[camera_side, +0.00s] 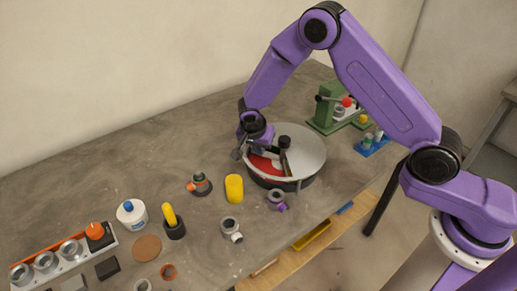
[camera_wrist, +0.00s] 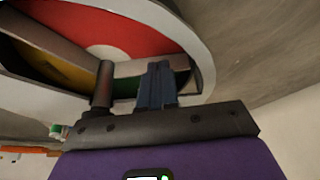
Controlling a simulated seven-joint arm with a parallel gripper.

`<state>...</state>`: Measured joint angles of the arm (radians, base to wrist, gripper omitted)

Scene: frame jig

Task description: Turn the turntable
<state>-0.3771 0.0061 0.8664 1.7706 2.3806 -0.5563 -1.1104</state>
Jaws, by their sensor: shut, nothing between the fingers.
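The turntable (camera_side: 312,150) is a round grey disc on a dark base, with a red sector showing at its left side and dark upright parts (camera_side: 284,142) near its middle. In the wrist view the turntable (camera_wrist: 205,50) fills the upper part, with a pale rim and red, yellow and green areas. My gripper (camera_wrist: 158,72) is shut and empty, its blue fingers at the turntable. A dark round post (camera_wrist: 102,84) stands just left of the fingers; I cannot tell whether they touch. In the side view my gripper is at the turntable's left edge, its fingertips hard to make out.
A yellow cylinder (camera_side: 234,188) and several small fittings stand close in front of the turntable. A green press-like fixture (camera_side: 325,112) and a blue holder (camera_side: 372,146) are to its right. The table behind the bottle is clear.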

